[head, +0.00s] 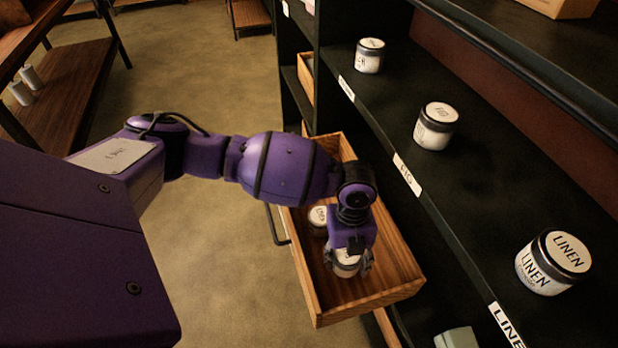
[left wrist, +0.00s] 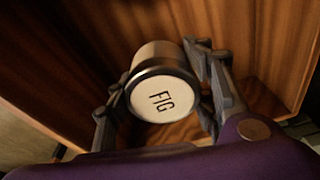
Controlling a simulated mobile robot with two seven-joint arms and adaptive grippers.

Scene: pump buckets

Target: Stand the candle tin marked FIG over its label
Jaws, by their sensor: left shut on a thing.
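The tin marked FIG (left wrist: 160,98) is white with a dark-rimmed lid. It sits between the fingers of my left gripper (left wrist: 160,108), shut on it, inside the open wooden drawer. In the head view the gripper (head: 348,262) points down and partly covers this tin (head: 345,268); I cannot tell whether it touches the drawer floor. The FIG label (head: 407,175) is on the shelf's front edge, to the upper right of the drawer. A similar tin (head: 436,126) stands on the shelf behind that label; its lid text seems to read FIG. My right gripper is not in view.
Another tin (head: 318,216) is in the drawer (head: 392,293), beside my arm. A LINEN tin (head: 553,262) stands on the shelf (head: 480,185) near the LINEN label (head: 507,325). A farther tin (head: 370,55) stands behind another label (head: 346,89). An upper shelf (head: 520,62) overhangs the back.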

